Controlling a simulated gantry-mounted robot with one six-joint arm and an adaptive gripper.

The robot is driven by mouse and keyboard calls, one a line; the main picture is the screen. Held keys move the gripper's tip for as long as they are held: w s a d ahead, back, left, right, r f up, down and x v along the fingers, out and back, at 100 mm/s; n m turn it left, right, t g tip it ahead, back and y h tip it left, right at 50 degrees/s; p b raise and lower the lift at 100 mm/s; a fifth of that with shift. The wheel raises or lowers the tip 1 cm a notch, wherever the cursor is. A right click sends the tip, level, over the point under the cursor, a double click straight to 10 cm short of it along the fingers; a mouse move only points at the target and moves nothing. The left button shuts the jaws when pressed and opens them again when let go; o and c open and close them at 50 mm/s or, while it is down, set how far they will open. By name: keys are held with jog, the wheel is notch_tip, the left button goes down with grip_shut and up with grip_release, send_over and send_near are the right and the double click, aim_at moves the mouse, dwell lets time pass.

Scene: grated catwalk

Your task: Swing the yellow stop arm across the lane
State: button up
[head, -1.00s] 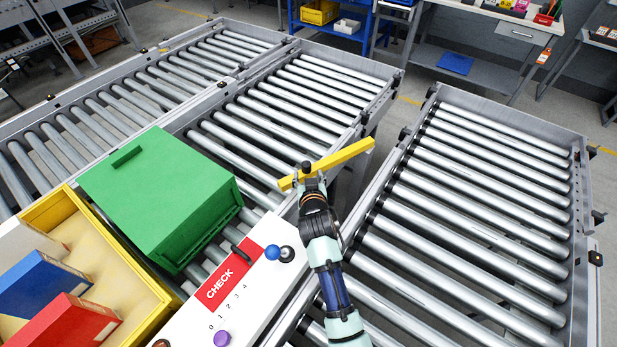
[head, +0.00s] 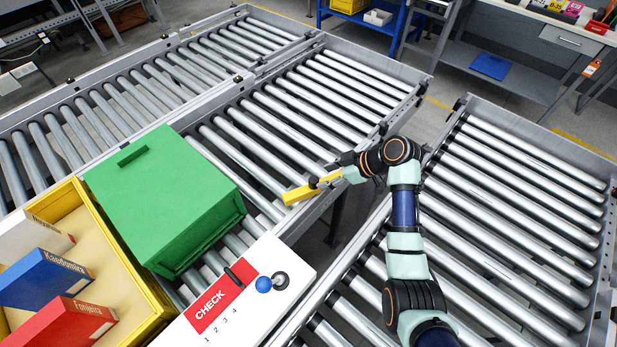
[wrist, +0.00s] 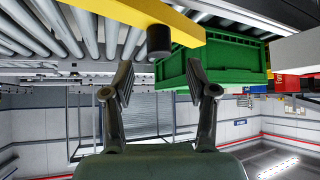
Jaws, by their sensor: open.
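The yellow stop arm (head: 300,194) is a flat bar over the near end of the middle roller lane, right of the green crate. My own arm hides its right part in the head view. A dark round knob (wrist: 158,41) projects from the yellow bar (wrist: 140,12) in the wrist view. My gripper (wrist: 160,82) is open there, its two fingers apart and empty, with the knob beyond the gap between the fingertips. In the head view my gripper (head: 325,182) is close to the bar; contact cannot be told.
A green crate (head: 165,195) stands on the rollers left of the bar. A white panel marked CHECK (head: 214,304) with a blue knob (head: 263,284) lies nearer. A yellow tray (head: 112,262) holds coloured boxes. Another roller lane (head: 520,200) runs at right.

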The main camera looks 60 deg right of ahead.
aim_at(315, 179)
jog(key=b+x, duration=0.1)
jog(key=x, duration=0.5)
jog(key=shift+w, duration=0.1)
grip_shut()
